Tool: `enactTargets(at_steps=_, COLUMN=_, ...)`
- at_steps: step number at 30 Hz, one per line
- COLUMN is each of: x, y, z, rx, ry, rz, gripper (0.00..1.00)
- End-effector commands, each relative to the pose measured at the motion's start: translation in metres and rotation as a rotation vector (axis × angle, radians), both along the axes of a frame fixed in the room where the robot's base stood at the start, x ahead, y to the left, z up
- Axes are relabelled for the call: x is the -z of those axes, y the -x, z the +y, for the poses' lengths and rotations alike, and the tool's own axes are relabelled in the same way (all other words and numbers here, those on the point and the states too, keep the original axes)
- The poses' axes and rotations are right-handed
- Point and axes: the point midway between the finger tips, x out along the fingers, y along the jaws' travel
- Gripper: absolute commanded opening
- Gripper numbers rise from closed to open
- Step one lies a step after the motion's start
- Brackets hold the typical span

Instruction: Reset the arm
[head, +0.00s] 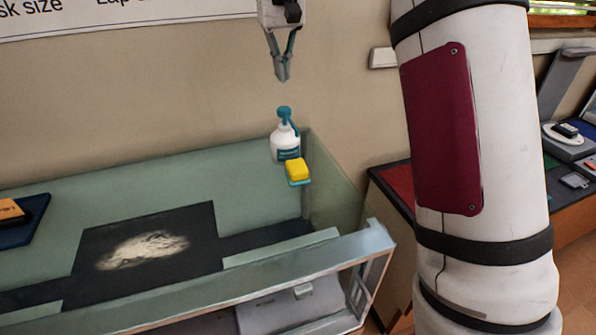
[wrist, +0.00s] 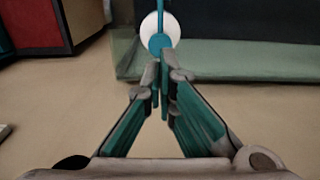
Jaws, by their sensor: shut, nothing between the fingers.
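My gripper (head: 283,77) hangs pointing down at the top middle of the head view, in front of the beige wall. Its fingertips meet and hold nothing. A white spray bottle (head: 284,147) with a teal top stands below it at the table's right end, apart from the fingers. In the wrist view the closed fingers (wrist: 161,62) reach toward the bottle's teal top and round white body (wrist: 173,27), partly covering it.
A yellow sponge (head: 297,170) sits beside the bottle. The green-grey table (head: 140,187) holds a dark mat (head: 190,219) with a pale powdery patch. A blue tray (head: 30,226) lies at the left. A metal rail (head: 250,277) runs along the front. Another display table (head: 376,187) stands at the right.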

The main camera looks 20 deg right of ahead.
Motion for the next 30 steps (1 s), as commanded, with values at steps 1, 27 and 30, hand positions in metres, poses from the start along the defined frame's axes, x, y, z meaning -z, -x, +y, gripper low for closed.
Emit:
enactTargets(at_steps=1, x=-0.004, y=0.000, z=0.000, rx=0.000, ry=0.000, rz=-0.001, gripper=0.00)
enactTargets(at_steps=27, x=-0.037, y=0.048, z=0.005, rx=-0.011, ry=0.021, rz=-0.071, gripper=0.00)
enactTargets(at_steps=30, x=-0.048, y=0.079, z=0.007, rx=-0.015, ry=0.029, rz=-0.114, gripper=0.00)
